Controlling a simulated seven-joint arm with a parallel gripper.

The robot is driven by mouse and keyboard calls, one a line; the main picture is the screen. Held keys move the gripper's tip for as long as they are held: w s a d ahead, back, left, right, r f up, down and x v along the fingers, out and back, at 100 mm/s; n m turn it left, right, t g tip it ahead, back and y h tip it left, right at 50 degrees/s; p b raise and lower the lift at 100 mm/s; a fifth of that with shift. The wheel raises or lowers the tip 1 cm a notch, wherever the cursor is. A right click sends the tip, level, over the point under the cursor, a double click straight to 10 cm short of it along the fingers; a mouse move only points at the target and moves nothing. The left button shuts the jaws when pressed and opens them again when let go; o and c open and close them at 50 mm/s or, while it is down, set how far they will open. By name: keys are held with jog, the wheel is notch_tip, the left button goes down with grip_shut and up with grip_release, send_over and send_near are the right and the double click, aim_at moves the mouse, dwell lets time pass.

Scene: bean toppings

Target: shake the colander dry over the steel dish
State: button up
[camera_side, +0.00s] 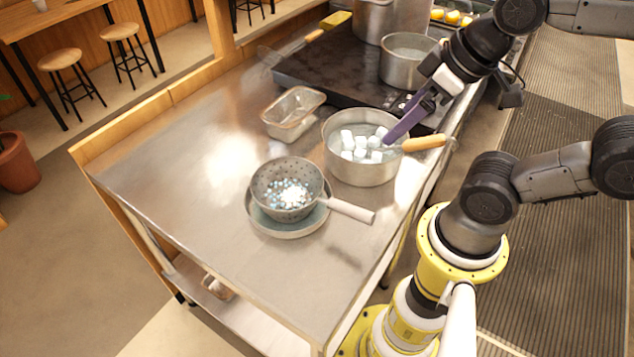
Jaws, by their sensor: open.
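The perforated grey colander (291,214) holds small white and bluish pieces. It sits in a round grey dish (283,232) on the steel table, its pale handle (351,210) pointing right. A rectangular metal dish (290,128) stands behind it, apart from it; I cannot tell which of the two is the steel dish. My gripper (393,137), with purple fingers, is open above the right side of a pot, up and to the right of the colander and apart from it. The gap between its fingers is hard to see from here.
The steel pot (350,172) holds several white cubes, and a wooden handle (423,143) sticks out over its right rim, close to my fingers. A dark cooktop (315,72) with a smaller pot (402,72) and a tall pot lies behind. The table's left part is clear.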

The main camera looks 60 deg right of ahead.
jog(key=a+n+g+y, duration=0.1)
jog(key=a+n, duration=0.1)
jog(key=m+g+y, duration=0.3)
jog(key=g+y, duration=0.3)
jog(key=y, duration=0.1)
send_near(351, 211)
jog(key=f, duration=0.1)
jog(key=shift+x, duration=4.7)
jog(key=shift+w+d+f, duration=0.1)
jog(key=shift+d+f, duration=0.05)
jog(key=shift+f, duration=0.05)
grip_shut()
